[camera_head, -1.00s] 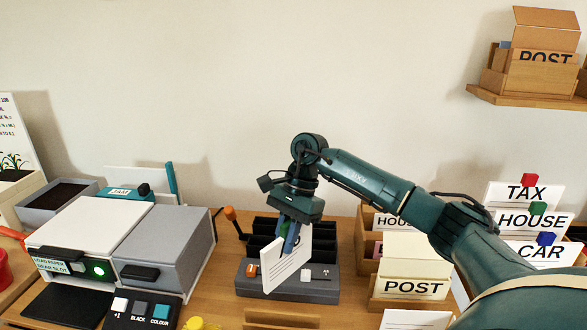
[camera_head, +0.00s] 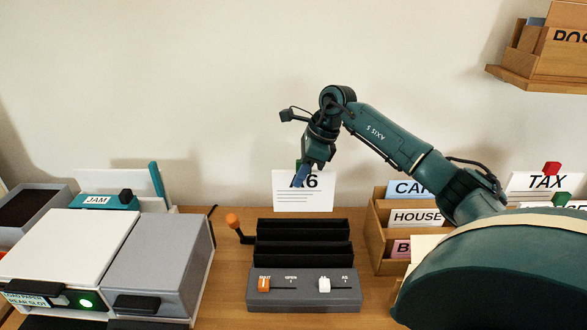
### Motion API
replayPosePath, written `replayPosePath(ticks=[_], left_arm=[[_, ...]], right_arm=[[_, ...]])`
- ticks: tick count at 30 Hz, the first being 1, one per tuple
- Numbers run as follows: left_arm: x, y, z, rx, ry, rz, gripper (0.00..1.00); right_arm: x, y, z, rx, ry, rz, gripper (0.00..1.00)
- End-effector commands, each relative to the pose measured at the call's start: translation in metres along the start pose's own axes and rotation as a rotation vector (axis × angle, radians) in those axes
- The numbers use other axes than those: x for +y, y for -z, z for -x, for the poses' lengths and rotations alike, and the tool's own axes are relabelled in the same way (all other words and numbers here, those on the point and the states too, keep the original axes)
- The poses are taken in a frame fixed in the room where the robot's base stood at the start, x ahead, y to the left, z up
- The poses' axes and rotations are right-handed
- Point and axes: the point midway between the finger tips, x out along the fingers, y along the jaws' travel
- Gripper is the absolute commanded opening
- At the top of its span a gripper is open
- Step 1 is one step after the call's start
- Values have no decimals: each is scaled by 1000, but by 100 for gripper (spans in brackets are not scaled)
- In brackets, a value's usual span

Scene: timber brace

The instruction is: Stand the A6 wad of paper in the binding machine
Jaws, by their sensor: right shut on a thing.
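The A6 wad of paper (camera_head: 290,203) is a white sheet-like block with a large "A6" and thin printed lines on its face. My right gripper (camera_head: 302,176) is shut on its upper edge and partly covers the label. The wad hangs nearly upright, its face towards me. The binding machine (camera_head: 340,297) is dark grey with black slots, an orange-knobbed lever and orange and white sliders. In the picture the wad's lower edge shows just above the machine's rear slot wall (camera_head: 303,226); a thin gap shows between them. My left gripper is not in view.
A grey and white machine (camera_head: 160,262) with a green light stands to the left, a teal unit marked JAM (camera_head: 96,200) behind it. A wooden card holder (camera_head: 384,240) with HOUSE and other labels stands close on the right. A shelf (camera_head: 530,80) hangs upper right.

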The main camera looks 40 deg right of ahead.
Motion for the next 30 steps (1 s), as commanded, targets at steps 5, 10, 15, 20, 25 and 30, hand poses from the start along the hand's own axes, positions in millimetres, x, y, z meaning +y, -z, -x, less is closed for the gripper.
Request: replayPosePath(ticks=[5, 10, 15, 20, 25, 30], left_arm=[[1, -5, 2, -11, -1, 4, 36], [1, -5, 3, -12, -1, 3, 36], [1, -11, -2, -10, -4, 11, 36], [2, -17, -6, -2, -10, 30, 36], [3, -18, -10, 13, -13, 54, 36], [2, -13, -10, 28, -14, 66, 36]], right_arm=[[0, 0, 0, -1, 0, 1, 0], [0, 0, 0, -7, 0, 1, 0], [0, 4, -11, -6, 0, 1, 0], [0, 10, -26, -5, -1, 0, 0], [0, 16, -40, -6, 0, 1, 0], [0, 18, -44, -6, 0, 1, 0]])
